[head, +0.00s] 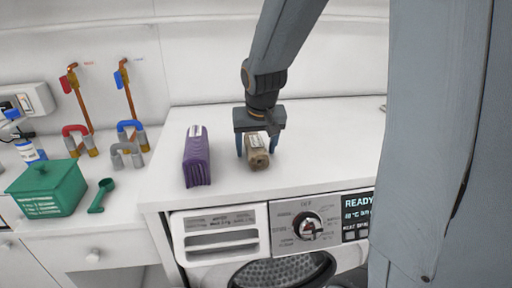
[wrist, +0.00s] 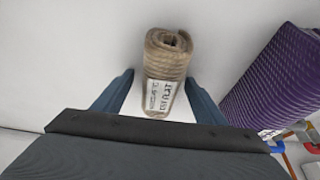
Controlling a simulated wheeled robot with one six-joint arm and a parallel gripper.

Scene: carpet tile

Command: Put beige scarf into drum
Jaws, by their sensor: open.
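The beige scarf (head: 258,158) is a rolled bundle with a white printed label. It lies on the white top of the washing machine. My gripper (head: 257,146) is open above it, with its blue fingers on either side of the roll. In the wrist view the scarf (wrist: 165,62) sits between the open fingertips of my gripper (wrist: 155,88), with a gap on both sides. The drum (head: 285,273) shows at the bottom of the head view in the front of the machine, partly cut off by the frame; its perforated metal is visible.
A purple folded item (head: 197,157) stands on the machine top, left of the scarf. A green box (head: 46,190), a green scoop (head: 101,196) and pipes with red and blue fittings (head: 129,132) are on the left counter. The control panel (head: 308,225) is below the top's front edge.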

